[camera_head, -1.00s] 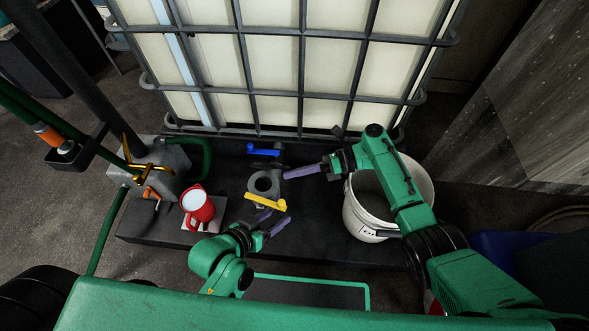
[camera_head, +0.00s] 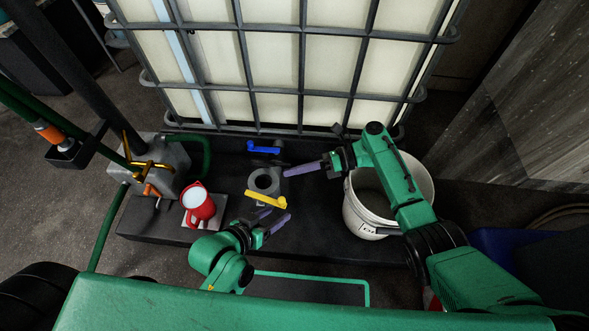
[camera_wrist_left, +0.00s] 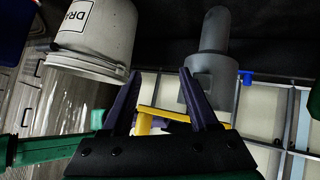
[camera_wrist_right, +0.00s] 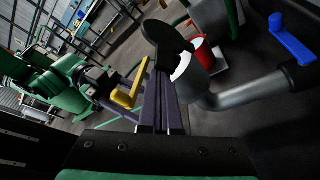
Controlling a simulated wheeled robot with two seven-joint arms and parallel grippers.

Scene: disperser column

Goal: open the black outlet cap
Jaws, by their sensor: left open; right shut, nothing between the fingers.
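The outlet is a grey pipe with a round fitting (camera_head: 264,182) in front of the caged tank; the pipe also shows in the right wrist view (camera_wrist_right: 245,93). A black disc (camera_wrist_right: 168,38), which looks like the outlet cap, stands tilted by the pipe's mouth; whether it is still joined there I cannot tell. A yellow lever (camera_head: 266,201) lies at the fitting's near side. My left gripper (camera_head: 277,216) is open and empty, just below the lever; its fingers show spread in the left wrist view (camera_wrist_left: 195,85). My right gripper (camera_head: 287,174) is shut and empty, right of the fitting.
A blue lever (camera_head: 263,150) sits behind the fitting. A red pitcher (camera_head: 201,208) stands to the left, beside a grey block with a brass handle (camera_head: 150,167). A white bucket (camera_head: 362,218) stands to the right, under my right arm. The caged tank (camera_head: 275,65) closes off the back.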

